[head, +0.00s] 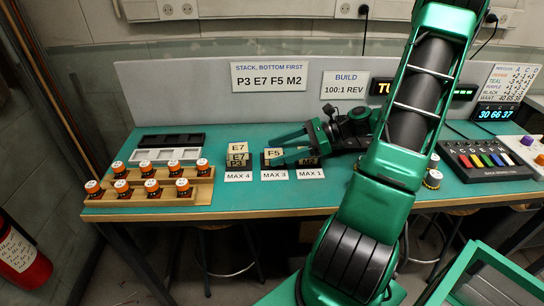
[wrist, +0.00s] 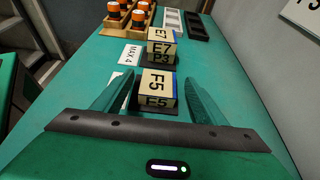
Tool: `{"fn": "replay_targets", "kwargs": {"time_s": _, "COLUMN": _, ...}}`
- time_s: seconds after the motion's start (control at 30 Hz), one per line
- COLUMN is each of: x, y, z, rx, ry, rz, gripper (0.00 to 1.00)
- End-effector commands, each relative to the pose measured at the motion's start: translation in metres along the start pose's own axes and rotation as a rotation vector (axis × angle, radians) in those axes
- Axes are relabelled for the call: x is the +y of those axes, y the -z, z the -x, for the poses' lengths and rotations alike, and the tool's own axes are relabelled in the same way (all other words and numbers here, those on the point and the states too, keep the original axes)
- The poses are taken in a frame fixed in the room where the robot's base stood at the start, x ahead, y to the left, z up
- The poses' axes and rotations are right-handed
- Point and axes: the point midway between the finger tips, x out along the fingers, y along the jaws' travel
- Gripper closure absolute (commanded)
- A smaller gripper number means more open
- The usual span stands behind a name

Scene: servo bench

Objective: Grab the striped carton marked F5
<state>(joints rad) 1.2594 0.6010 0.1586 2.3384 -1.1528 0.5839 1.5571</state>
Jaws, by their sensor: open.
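The striped carton marked F5 (head: 273,154) is a cream block with a dark band, on a dark pad behind the middle MAX 3 card; it shows in the wrist view (wrist: 157,87) with F5 on its top and front. My gripper (head: 271,156) reaches in from the right in the head view. In the wrist view my gripper (wrist: 156,80) is open, one finger on each side of the F5 carton. Gaps appear between the fingers and the carton; I cannot tell if either touches. The fingers partly cover the carton in the head view.
Carton E7 (head: 238,147) sits on carton P3 (head: 237,164) behind the MAX 4 card (head: 238,177). Carton M2 (head: 311,162) is partly hidden by my arm. A wooden rack (head: 200,197) holds orange-capped jars at the left.

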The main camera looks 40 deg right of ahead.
Motion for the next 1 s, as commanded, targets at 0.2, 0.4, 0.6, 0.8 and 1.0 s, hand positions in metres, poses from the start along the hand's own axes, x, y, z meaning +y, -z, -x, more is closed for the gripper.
{"fn": "replay_targets", "kwargs": {"time_s": 0.2, "x": 0.0003, "y": 0.0001, "z": -0.0076, "rx": 0.001, "ry": 0.000, "rz": -0.001, "gripper": 0.34}}
{"fn": "replay_targets", "kwargs": {"time_s": 0.4, "x": 0.0002, "y": 0.0001, "z": -0.0072, "rx": 0.001, "ry": 0.000, "rz": 0.000, "gripper": 0.53}}
{"fn": "replay_targets", "kwargs": {"time_s": 0.6, "x": 0.0002, "y": 0.0000, "z": -0.0070, "rx": 0.000, "ry": 0.000, "rz": 0.000, "gripper": 0.79}}
{"fn": "replay_targets", "kwargs": {"time_s": 0.8, "x": 0.0001, "y": -0.0004, "z": -0.0067, "rx": 0.000, "ry": 0.000, "rz": 0.000, "gripper": 0.79}}
{"fn": "replay_targets", "kwargs": {"time_s": 1.0, "x": -0.0001, "y": -0.0086, "z": -0.0030, "rx": 0.001, "ry": 0.001, "rz": 0.002, "gripper": 0.79}}
